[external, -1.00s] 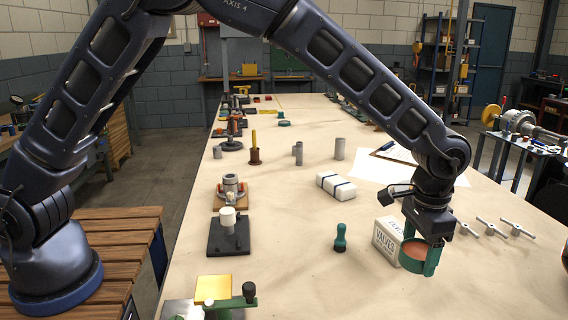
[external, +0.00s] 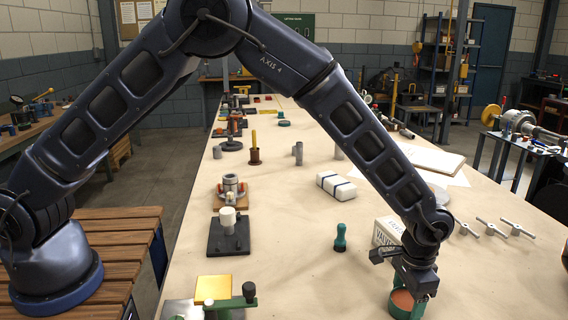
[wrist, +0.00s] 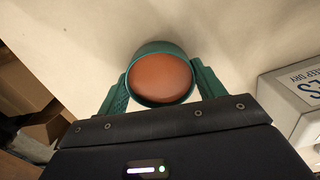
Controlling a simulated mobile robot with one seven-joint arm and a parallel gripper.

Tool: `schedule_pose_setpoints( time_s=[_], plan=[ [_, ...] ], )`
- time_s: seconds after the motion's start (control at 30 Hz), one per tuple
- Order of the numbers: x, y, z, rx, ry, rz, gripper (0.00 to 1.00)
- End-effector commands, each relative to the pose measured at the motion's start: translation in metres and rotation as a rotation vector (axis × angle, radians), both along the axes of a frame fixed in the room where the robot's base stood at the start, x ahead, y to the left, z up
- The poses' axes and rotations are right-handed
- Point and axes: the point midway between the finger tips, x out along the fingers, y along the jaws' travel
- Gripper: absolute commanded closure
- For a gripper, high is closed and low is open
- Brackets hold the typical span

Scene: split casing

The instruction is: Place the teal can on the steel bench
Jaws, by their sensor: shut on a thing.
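The teal can (external: 394,308) has a round orange-brown top face inside a teal rim. My gripper (external: 408,292) is shut on it, low at the right front of the long pale worktable. In the wrist view the can's orange face (wrist: 161,79) shows between the two teal fingers, one on each side of the can. The can's lower end is hidden, so I cannot tell whether it touches the tabletop. A dark-topped metal bench (external: 524,143) with machine parts stands apart at the right; I cannot tell whether it is the steel bench.
A white box with lettering (external: 386,233) stands just behind my gripper and shows at the right in the wrist view (wrist: 291,104). A green-handled piece (external: 340,238) stands left of it. Metal T-shaped pieces (external: 491,228) lie to the right. The paper-covered worktable (external: 295,270) is clear at front centre.

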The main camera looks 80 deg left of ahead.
Motion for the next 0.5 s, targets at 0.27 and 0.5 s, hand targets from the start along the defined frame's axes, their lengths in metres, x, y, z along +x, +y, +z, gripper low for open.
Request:
schedule_pose_setpoints(
  time_s=[0.27,0.5],
  plan=[
    [0.0007,-0.0001,-0.0026,0.0,-0.002,0.0,0.69],
    [0.0004,-0.0001,-0.0055,0.0,-0.002,0.0,0.14]
  ],
)
